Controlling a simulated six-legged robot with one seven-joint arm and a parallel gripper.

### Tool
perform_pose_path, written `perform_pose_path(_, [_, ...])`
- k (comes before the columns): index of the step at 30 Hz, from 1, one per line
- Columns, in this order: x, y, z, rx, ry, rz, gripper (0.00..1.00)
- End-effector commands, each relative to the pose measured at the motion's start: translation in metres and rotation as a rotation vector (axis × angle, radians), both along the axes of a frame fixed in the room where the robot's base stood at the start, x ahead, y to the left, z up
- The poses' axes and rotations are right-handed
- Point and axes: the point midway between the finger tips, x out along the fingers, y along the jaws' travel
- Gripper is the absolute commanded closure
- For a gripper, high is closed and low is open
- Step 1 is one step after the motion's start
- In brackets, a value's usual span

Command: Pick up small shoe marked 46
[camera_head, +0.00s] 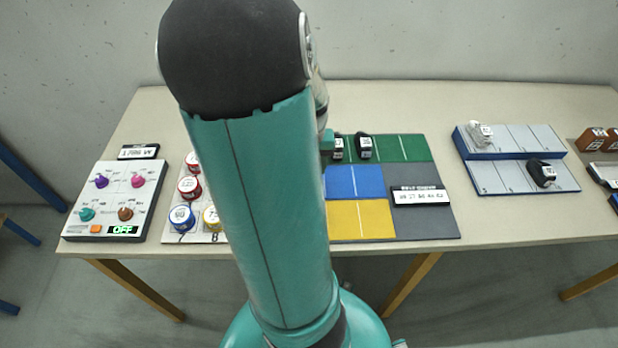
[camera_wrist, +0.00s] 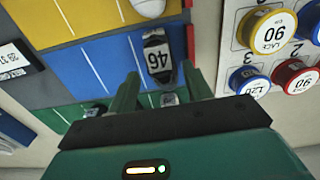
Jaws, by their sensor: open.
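The small dark shoe marked 46 (camera_wrist: 158,60) lies on the blue part of the mat (camera_wrist: 103,62) in the wrist view. Its white label faces up and reads upside down. My gripper (camera_wrist: 162,80) is open, with the shoe in line with the gap between its two green fingers. The fingers are empty, and I cannot tell how far above the mat they are. In the head view my arm hides this shoe and most of the gripper.
A whitish shoe (camera_wrist: 148,7) lies on the yellow part. Dark shoes (camera_head: 365,147) stand on the green part. Labelled round tins (camera_wrist: 267,32) sit close beside the mat. A grey-blue rack (camera_head: 510,178) with shoes stands at right. A knob panel (camera_head: 112,212) is at left.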

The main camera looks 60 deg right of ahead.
Motion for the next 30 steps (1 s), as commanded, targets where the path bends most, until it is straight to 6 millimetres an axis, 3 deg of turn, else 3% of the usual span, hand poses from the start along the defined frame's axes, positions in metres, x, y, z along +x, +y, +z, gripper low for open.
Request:
perform_pose_path(7, [0.0, 0.001, -0.037, 0.003, 0.003, -0.003, 0.5])
perform_pose_path(16, [0.001, 0.0, -0.042, 0.0, 0.0, -0.001, 0.5])
perform_pose_path(22, [0.001, 0.0, -0.042, 0.0, 0.0, -0.001, 0.84])
perform_pose_path(30, [0.001, 0.0, -0.041, 0.0, 0.0, 0.0, 0.84])
